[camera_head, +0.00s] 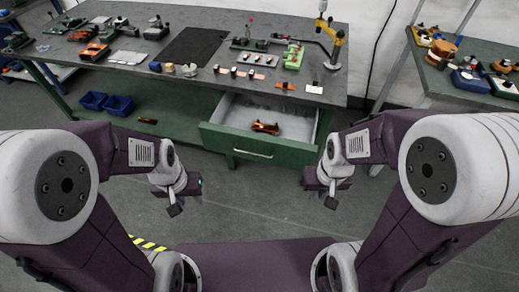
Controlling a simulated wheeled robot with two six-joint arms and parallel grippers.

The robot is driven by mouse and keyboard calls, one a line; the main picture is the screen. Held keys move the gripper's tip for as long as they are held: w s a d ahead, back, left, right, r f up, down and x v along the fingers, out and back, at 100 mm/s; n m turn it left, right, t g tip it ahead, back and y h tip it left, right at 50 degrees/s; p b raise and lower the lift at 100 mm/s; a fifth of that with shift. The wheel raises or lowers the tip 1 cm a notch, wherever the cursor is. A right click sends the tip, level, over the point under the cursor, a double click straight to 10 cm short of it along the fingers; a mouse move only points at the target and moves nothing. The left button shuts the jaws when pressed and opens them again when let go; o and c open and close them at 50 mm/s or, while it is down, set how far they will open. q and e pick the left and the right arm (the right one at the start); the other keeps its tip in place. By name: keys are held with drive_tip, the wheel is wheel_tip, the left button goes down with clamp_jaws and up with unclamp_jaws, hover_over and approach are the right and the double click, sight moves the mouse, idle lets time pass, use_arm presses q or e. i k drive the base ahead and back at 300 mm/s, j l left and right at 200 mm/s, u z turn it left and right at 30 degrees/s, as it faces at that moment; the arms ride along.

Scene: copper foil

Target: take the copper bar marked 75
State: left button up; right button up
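Several small flat copper-coloured pieces lie in a row near the front edge of the workbench (190,45), among them one copper piece (257,76) and another copper piece (284,86). They carry small pale and dark marks, too small to read, so I cannot tell which is marked 75. My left gripper (175,208) hangs low in front of the bench, left of the open drawer. My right gripper (331,202) hangs in front of the bench, right of the drawer. Both are apart from the copper pieces, and nothing shows in them. Their fingers are too small to judge.
A green drawer (235,139) stands open below the bench top, with an orange-and-black tool (266,128) inside. A dark mat (190,47), a green block (293,56) and a yellow stand (331,45) are on the bench. A second table (465,60) stands right.

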sight(267, 128)
drive_tip(key=i+l+u, duration=0.15)
drive_tip(key=i+u, duration=0.2)
drive_tip(key=i+l+u, duration=0.55)
drive_tip(key=u, duration=0.15)
drive_tip(key=i, duration=0.05)
